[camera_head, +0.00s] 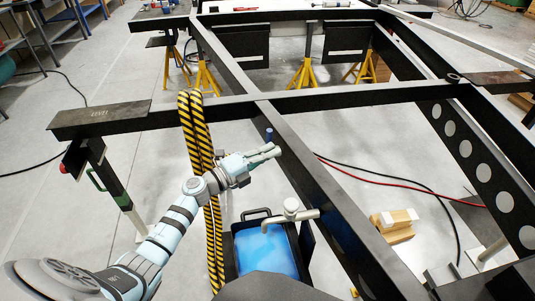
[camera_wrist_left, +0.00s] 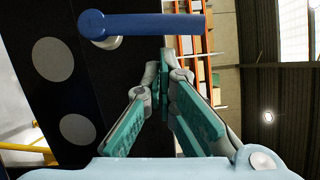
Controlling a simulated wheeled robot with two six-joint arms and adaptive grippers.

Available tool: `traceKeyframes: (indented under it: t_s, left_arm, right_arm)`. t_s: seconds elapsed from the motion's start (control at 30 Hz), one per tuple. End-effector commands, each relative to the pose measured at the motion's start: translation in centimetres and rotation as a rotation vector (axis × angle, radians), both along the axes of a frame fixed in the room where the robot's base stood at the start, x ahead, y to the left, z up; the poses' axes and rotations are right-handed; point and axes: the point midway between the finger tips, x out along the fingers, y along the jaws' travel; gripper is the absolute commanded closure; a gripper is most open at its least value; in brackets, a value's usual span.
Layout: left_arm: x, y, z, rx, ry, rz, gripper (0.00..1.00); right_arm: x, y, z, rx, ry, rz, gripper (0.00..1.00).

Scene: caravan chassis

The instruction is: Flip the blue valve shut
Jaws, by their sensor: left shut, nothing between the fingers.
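The blue valve (camera_head: 269,134) shows in the head view as a small blue piece at the chassis beam, just beyond my left gripper's tips. In the left wrist view its blue lever (camera_wrist_left: 150,25) lies crosswise at the top, with its rounded pivot end at the left over a pale fitting. My left gripper (camera_head: 276,151) is shut and empty. In the left wrist view its fingertips (camera_wrist_left: 168,58) meet just below the lever's right half, apart from it in the picture; I cannot tell the depth between them. My right gripper is not in view.
Yellow-black striped hoses (camera_head: 190,128) hang from the crossbeam (camera_head: 340,97) beside my left wrist. Below stand a pale tap (camera_head: 291,212) and a black tub (camera_head: 232,252) with blue liquid. A diagonal beam (camera_head: 325,195) runs right of the gripper. Wood blocks (camera_head: 393,230) lie on the floor.

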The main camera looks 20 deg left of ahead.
Motion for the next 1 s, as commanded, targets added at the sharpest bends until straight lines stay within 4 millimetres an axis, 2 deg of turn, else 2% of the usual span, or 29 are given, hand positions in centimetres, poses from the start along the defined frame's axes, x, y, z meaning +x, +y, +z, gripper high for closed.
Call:
traceKeyframes:
  t_s: [0.4,0.63,0.87,1.0]
  left_arm:
    - [0.4,0.5,0.2,0.000,0.000,0.000,1.00]
    - [0.6,2.0,0.9,-0.002,0.000,0.008,1.00]
    - [0.8,1.8,0.8,0.001,0.000,0.008,1.00]
    - [0.6,1.0,1.0,0.001,0.001,0.004,1.00]
  right_arm:
    - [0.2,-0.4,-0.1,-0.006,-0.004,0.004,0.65]
    - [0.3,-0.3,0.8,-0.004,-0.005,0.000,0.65]
    - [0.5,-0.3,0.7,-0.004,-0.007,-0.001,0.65]
    - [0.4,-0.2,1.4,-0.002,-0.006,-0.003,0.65]
